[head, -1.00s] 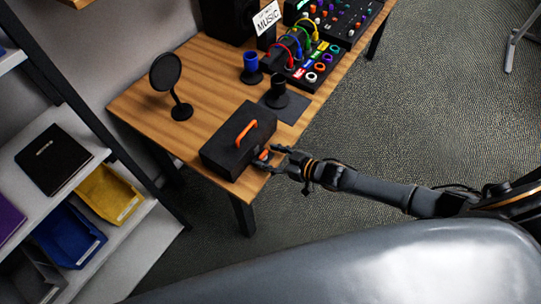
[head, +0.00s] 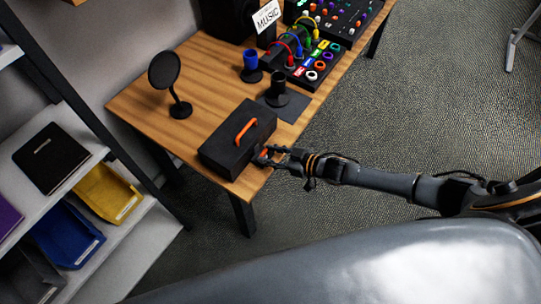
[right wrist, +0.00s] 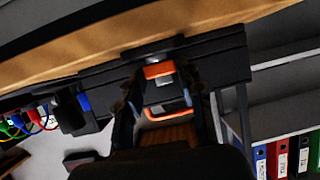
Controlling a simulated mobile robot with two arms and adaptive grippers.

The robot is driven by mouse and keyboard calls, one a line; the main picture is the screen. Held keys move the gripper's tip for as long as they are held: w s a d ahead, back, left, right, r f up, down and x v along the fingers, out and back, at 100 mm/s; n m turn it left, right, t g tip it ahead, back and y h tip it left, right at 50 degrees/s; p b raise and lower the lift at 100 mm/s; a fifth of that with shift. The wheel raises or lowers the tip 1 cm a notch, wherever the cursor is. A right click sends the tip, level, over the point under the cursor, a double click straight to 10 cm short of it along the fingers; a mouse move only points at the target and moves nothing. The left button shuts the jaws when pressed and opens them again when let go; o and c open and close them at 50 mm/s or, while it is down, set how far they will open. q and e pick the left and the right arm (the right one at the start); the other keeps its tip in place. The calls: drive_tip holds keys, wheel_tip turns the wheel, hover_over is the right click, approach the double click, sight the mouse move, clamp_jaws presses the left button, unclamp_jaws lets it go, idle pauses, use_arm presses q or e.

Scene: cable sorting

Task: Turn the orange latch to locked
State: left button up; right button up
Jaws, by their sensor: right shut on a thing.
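A black box (head: 225,153) with an orange handle (head: 245,131) on its lid sits at the near corner of the wooden table. The orange latch (head: 264,153) is on the box's side facing my right arm, mostly covered by my fingers. My right gripper (head: 267,156) is at that side, shut on the latch. In the right wrist view the latch (right wrist: 158,70) lies between the two fingers, in front of the box (right wrist: 225,68), with the handle (right wrist: 168,116) beyond. I cannot tell whether the latch is turned to locked. My left gripper is not in view.
A round black disc on a stand (head: 168,78), a blue cup (head: 251,62) and a black holder (head: 278,83) stand behind the box. A panel with coloured cables (head: 309,62) is farther back. A shelf with bins (head: 105,192) is left.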

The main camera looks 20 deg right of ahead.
drive_tip(key=shift+w+d+f+n+g+y+b, duration=0.1)
drive_tip(key=shift+w+d+n+g+y+b, duration=0.05)
drive_tip(key=shift+n+g+y+b, duration=0.35)
drive_tip(key=shift+w+d+f+n+g+y+b, duration=0.1)
drive_tip(key=shift+w+n+g+y+b, duration=0.15)
drive_tip(key=shift+n+b, duration=0.3)
drive_tip(key=n+g+b, duration=0.1)
drive_tip(key=n+g+y+b, duration=0.2)
drive_tip(key=shift+w+d+g, duration=0.15)
drive_tip(key=shift+w+g, duration=0.1)
drive_tip(key=shift+g, duration=0.1)
drive_tip(key=shift+w+n+g+y+b, duration=0.15)
drive_tip(key=shift+n+g+y+b, duration=0.2)
drive_tip(key=shift+n+g+b, duration=0.9)
drive_tip(key=shift+r+n+g, duration=0.15)
drive_tip(key=shift+n+g, duration=0.15)
drive_tip(key=shift+g, duration=0.05)
drive_tip(key=o, duration=1.2)
drive_tip(key=shift+c, duration=0.2)
